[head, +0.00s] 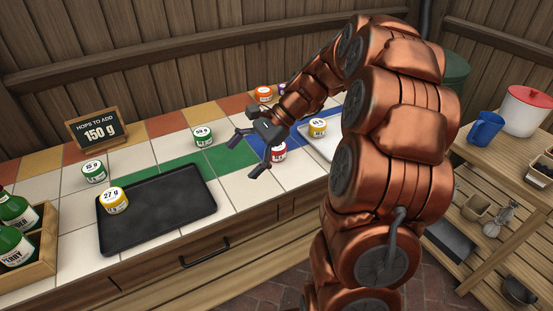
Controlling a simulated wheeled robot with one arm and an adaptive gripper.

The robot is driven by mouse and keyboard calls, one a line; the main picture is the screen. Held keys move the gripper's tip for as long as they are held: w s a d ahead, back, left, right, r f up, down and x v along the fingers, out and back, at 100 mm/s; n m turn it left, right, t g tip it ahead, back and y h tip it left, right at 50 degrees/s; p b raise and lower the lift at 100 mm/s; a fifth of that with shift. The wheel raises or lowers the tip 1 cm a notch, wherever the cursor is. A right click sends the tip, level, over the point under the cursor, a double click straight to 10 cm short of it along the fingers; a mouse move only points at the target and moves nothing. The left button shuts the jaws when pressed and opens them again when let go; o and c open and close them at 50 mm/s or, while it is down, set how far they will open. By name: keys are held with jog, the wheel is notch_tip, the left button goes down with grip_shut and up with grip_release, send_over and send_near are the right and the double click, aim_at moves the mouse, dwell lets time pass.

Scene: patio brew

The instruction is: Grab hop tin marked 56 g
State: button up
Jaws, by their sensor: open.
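A green tin (204,137) stands on the tiled counter (60,212); its lid label is small and could read 56 g or 59 g. My gripper (247,156) is open and empty, to the right of this tin and apart from it, with its fingers pointing left and down. A red tin (280,153) is just right of my fingers, partly hidden by the gripper, its label unreadable. Another green tin (94,172) stands at the left, its label hard to read. A yellow tin (114,203) marked 27 g stands on the black tray (170,222).
An orange tin (264,95) and a purple one are at the back. A sign (97,129) reads "HOPS TO ADD 150 g". A bottle crate (38,255) is at front left.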

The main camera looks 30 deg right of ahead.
jog(key=w+d+f+m+t+y+b, duration=0.1)
jog(key=w+d+f+m+t+b, duration=0.3)
jog(key=d, duration=0.6)
jog(key=m+t+b, duration=0.1)
jog(key=m+t, duration=0.2)
jog(key=m, duration=0.2)
send_near(284, 146)
jog(key=x, duration=0.5)
jog(key=shift+w+r, duration=0.15)
jog(key=shift+w, duration=0.05)
jog(key=shift+f+b+x, duration=0.15)
jog(key=shift+b+x, duration=0.05)
jog(key=shift+x, duration=1.7)
jog(key=shift+f+b+x, duration=0.15)
jog(key=shift+b+x, duration=0.05)
jog(key=shift+x, duration=1.65)
jog(key=shift+s, duration=0.15)
jog(key=c, duration=1.3)
jog(key=shift+r, duration=0.1)
